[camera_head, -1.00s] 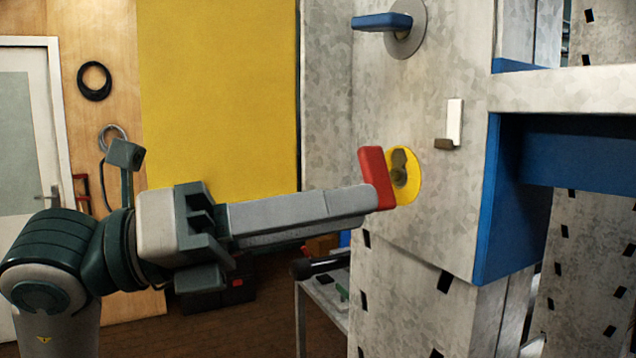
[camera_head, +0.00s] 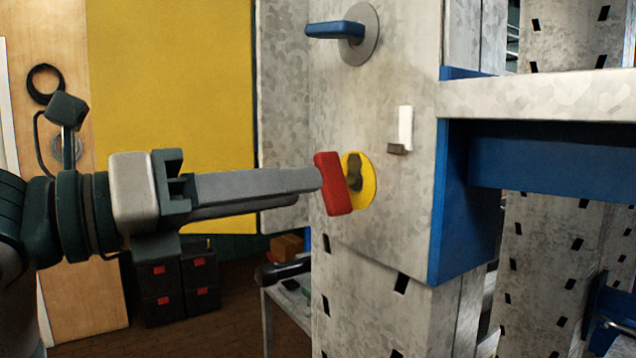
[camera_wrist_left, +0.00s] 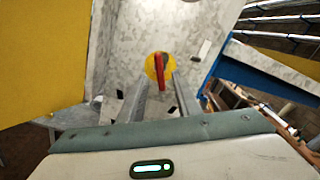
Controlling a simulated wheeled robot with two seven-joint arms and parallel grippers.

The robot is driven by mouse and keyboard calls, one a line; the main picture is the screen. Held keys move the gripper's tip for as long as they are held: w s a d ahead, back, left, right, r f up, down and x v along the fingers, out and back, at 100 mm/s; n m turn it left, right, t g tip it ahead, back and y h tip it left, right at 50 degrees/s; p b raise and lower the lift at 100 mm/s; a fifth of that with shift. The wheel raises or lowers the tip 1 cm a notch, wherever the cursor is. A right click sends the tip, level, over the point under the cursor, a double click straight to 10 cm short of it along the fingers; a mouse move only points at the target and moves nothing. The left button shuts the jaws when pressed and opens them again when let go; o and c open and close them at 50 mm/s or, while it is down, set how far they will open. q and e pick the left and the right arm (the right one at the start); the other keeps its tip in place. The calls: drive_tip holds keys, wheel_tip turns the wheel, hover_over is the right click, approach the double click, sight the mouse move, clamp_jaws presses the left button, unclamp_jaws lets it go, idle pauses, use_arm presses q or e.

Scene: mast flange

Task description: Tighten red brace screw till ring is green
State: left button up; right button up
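The red brace screw handle (camera_head: 333,184) stands out from the grey metal post, tilted slightly from upright. A yellow ring (camera_head: 368,182) lies behind it on the post, with a dark brownish piece at its middle. In the left wrist view the red handle (camera_wrist_left: 159,72) stands in front of the yellow ring (camera_wrist_left: 149,66). My left gripper (camera_head: 318,180) points at the handle from the left, with its tips at the handle's near side. In the wrist view its two fingers (camera_wrist_left: 160,84) are apart, one on each side of the handle's line. I cannot tell whether they touch it. My right gripper is not in view.
A blue lever (camera_head: 335,29) on a round plate sticks out above. A small white hook (camera_head: 404,130) is on the post to the right. A blue beam (camera_head: 560,155) joins further right. A low table (camera_head: 290,300) stands below, behind the post.

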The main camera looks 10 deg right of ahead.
sight(332, 184)
use_arm(q)
drive_tip(key=shift+p+x, duration=0.85)
drive_tip(key=shift+x, duration=2.1)
drive_tip(key=shift+w+d, duration=0.1)
drive_tip(key=shift+d, duration=0.15)
drive_tip(key=shift+c, duration=0.4)
clamp_jaws()
